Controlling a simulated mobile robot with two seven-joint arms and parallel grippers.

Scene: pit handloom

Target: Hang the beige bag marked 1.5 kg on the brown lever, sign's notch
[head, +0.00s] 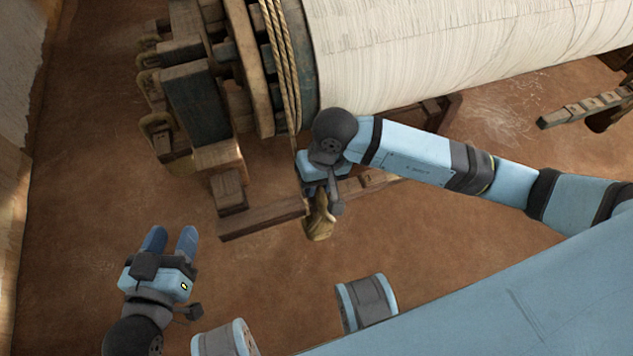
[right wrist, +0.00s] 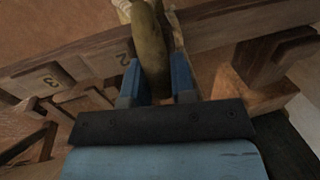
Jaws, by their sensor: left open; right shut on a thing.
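My right gripper (head: 322,190) is shut on a beige-olive bag (head: 319,225), which hangs below it; any weight mark on it is not readable. In the right wrist view the bag's narrow upper part (right wrist: 151,48) sits between the blue fingers (right wrist: 157,82). The brown lever (head: 262,219) runs behind and below the bag. Numbers 2 and 3 show on the lever in the right wrist view (right wrist: 88,66). I cannot tell whether the bag touches the lever. No sign is clearly visible. My left gripper (head: 172,238) is open and empty, low at the left.
A large roll of white cloth or yarn (head: 450,50) fills the top. Ropes (head: 281,45) hang close beside my right gripper. Wooden blocks (head: 196,100) stand at the upper left. Another notched, numbered beam (head: 588,106) is at the right. The brown floor around my left gripper is clear.

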